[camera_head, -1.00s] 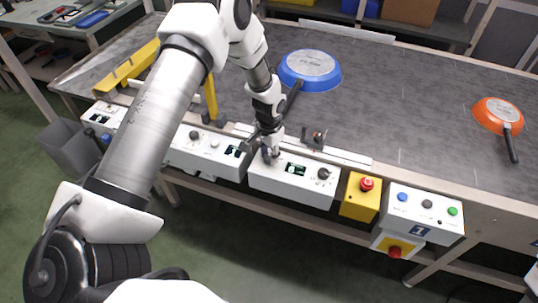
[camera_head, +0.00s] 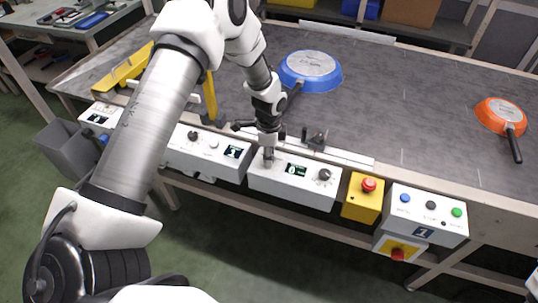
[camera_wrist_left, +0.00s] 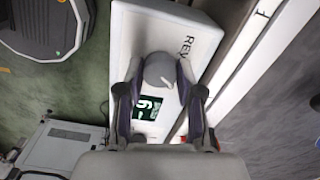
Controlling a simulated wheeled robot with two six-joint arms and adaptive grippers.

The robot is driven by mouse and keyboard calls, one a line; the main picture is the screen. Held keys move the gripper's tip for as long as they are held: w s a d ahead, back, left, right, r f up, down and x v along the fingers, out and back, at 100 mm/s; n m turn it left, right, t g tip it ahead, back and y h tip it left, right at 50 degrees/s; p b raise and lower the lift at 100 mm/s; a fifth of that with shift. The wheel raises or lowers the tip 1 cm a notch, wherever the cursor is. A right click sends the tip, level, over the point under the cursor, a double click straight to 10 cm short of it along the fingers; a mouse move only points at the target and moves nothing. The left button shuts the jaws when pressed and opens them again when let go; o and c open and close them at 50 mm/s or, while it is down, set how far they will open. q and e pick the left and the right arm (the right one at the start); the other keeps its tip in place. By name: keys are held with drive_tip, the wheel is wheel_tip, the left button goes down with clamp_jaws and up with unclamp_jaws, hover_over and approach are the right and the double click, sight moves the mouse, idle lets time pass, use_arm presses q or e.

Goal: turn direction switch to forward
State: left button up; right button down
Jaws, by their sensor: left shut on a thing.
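The direction switch is a round grey knob (camera_wrist_left: 160,70) with a pale pointer mark, on top of a white control box (camera_head: 318,194). In the left wrist view the letters "REV" are printed beside it. My left gripper (camera_head: 268,158) reaches down to the left end of this box. In the left wrist view its fingers (camera_wrist_left: 161,72) are shut on the knob, one on each side. In the head view the gripper hides the knob. My right gripper is not in view.
The box also has a lit display (camera_head: 297,170) and another dark knob (camera_head: 324,174). A yellow emergency-stop box (camera_head: 360,204) and a white button box (camera_head: 424,224) stand to the right. A blue pan (camera_head: 310,72) and an orange pan (camera_head: 501,117) lie on the conveyor (camera_head: 420,110).

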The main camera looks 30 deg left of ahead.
use_arm(q)
drive_tip(key=shift+s+m, duration=0.1)
drive_tip(key=shift+m, duration=0.8)
drive_tip(key=o, duration=1.2)
wheel_tip(320, 180, up, 12)
drive_tip(key=shift+f, duration=0.1)
